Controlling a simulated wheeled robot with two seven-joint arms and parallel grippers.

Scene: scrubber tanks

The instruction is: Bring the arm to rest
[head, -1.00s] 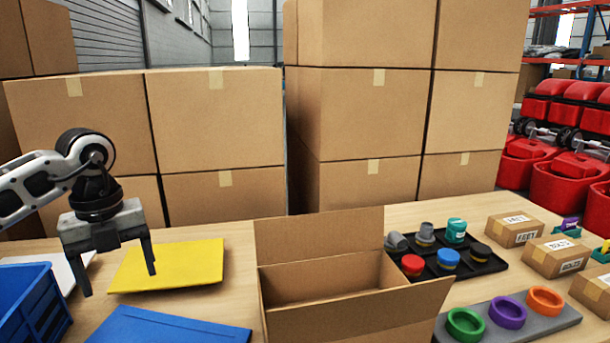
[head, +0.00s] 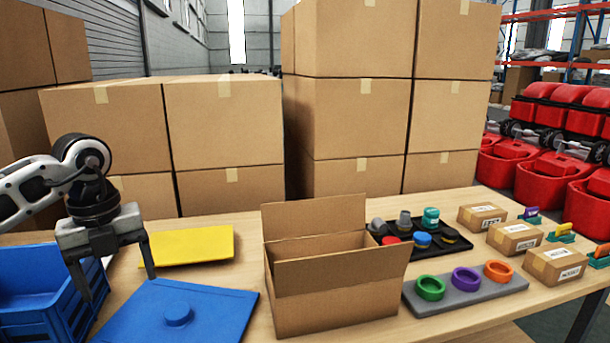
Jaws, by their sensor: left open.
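My left gripper (head: 115,273) is open and empty, with its two fingers pointing down and spread apart. It hangs over the left part of the table, between the blue crate (head: 40,315) and the yellow panel (head: 190,246) in the picture. The arm comes in from the left edge. My right gripper is not in view.
A blue panel with a round knob (head: 178,314) lies at front left. An open cardboard box (head: 335,310) stands mid-table. Right of it are a black tray (head: 440,249), a grey board with rings (head: 467,292) and small labelled boxes (head: 515,238). Stacked cartons (head: 225,140) stand behind.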

